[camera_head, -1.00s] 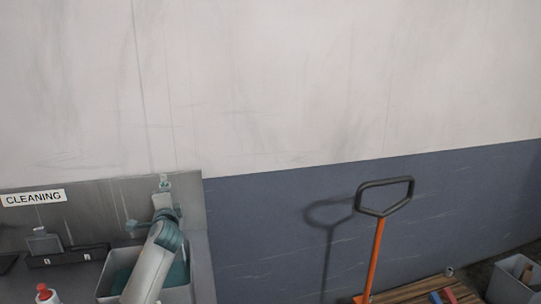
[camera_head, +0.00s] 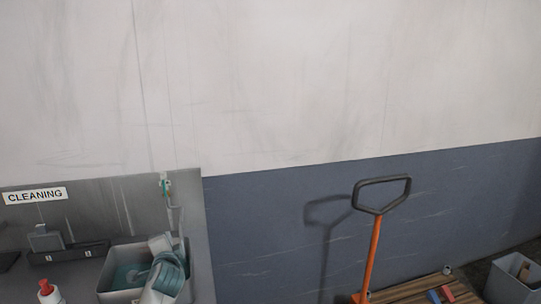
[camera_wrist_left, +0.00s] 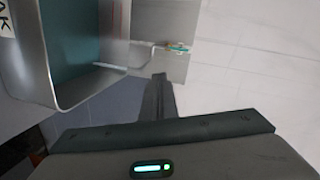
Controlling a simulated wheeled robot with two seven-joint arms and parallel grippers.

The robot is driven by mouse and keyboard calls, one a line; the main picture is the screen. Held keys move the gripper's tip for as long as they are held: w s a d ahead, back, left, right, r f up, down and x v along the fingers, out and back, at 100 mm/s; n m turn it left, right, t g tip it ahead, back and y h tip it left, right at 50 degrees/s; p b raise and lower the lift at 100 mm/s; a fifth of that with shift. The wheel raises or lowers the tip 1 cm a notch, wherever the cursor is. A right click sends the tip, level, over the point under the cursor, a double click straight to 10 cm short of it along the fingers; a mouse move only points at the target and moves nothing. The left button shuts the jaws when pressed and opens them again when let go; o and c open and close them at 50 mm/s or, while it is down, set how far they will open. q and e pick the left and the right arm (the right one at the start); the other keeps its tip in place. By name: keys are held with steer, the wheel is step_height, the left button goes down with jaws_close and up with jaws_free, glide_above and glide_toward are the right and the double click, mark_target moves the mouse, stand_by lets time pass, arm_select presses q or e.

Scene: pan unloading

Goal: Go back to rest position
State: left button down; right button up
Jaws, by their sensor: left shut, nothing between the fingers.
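My left arm (camera_head: 168,274) comes in at the bottom left of the head view, over the grey sink bin (camera_head: 113,294). Its gripper cannot be made out clearly there. In the left wrist view my left gripper (camera_wrist_left: 160,78) shows as dark narrow fingers, shut together and empty. The grey bin wall (camera_wrist_left: 120,60) with teal inside is to the upper left of the fingers, apart from them in the picture. My right gripper is in neither view.
A CLEANING sign (camera_head: 34,195) is on the metal back panel. A red-capped bottle (camera_head: 47,292) stands at lower left. An orange-shafted handle (camera_head: 374,245) rises beside wooden slats (camera_head: 415,290). A grey box (camera_head: 512,282) is at far right. The upper wall is bare.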

arm_select(q)
steer(key=s+d+f+n+g+h, duration=0.1)
steer(key=s+d+f+n+g, duration=0.15)
steer(key=s+f, duration=0.9)
steer(key=s+d+f+n+g+h, duration=0.25)
steer(key=s+f, duration=0.65)
steer(key=s, duration=0.6)
steer(key=s+d+f+n+g+h, duration=0.1)
steer(key=s+d+g, duration=0.1)
steer(key=s, duration=0.8)
steer(key=s+d+f+n+g, duration=0.1)
steer(key=s+n+g, duration=0.1)
steer(key=s, duration=0.8)
steer(key=s+d+f+n+g+h, duration=0.1)
steer(key=s+d+f+g, duration=0.1)
steer(key=s, duration=0.9)
step_height(320, 180, down, 33)
steer(key=g+b, duration=0.1)
steer(key=b, duration=0.5)
steer(key=s+a+f+b, duration=0.1)
steer(key=s+f+b, duration=0.2)
steer(key=s+f, duration=0.6)
steer(key=s+a+f+g+b, duration=0.1)
steer(key=s+a+f+b, duration=0.1)
steer(key=s+f, duration=0.7)
step_height(320, 180, down, 7)
steer(key=shift+s+a+f+g+b, duration=0.1)
steer(key=shift+s+a+g+b, duration=0.25)
steer(key=shift+b, duration=0.55)
